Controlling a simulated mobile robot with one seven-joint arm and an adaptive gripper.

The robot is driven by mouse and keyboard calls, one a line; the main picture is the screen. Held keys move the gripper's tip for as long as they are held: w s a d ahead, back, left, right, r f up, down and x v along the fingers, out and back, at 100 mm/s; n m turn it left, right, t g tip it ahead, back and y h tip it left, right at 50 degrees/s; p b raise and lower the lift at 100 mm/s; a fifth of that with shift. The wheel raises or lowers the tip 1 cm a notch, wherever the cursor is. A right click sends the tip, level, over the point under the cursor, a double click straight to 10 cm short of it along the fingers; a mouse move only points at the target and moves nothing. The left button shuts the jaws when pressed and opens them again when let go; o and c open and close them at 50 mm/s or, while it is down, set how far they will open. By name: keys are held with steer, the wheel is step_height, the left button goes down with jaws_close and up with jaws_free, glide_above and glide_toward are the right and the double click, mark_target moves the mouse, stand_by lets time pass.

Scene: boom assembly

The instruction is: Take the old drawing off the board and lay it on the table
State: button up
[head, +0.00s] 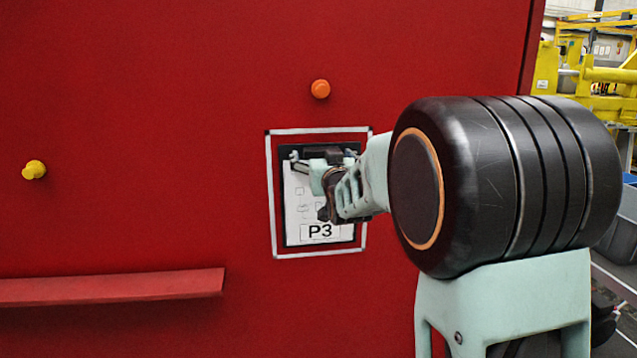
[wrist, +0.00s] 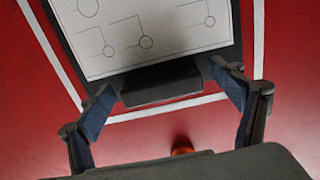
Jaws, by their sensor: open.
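The drawing (head: 302,208), a white sheet marked P3 on a dark backing, hangs upright on the red board (head: 150,120) inside a white outlined frame (head: 272,200). In the wrist view the drawing (wrist: 150,35) shows lines and circles, with a black block (wrist: 161,84) at its edge. My gripper (head: 322,180) is in front of the drawing's upper part and hides some of it. In the wrist view my gripper (wrist: 166,95) is open, one finger on each side of the black block. I cannot tell whether the fingers touch it. The table is not in view.
An orange peg (head: 320,88) sticks out of the board above the frame, close to my gripper. A yellow peg (head: 34,170) is at the left. A red ledge (head: 110,287) juts out at the lower left. Yellow machinery (head: 590,75) stands far right.

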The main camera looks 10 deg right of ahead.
steer(key=shift+s+r, duration=0.1)
steer(key=shift+s, duration=0.15)
steer(key=shift+c, duration=1)
steer(key=c, duration=1.2)
steer(key=shift+c, duration=0.6)
steer(key=shift+w+r, duration=0.1)
steer(key=shift+r, duration=0.05)
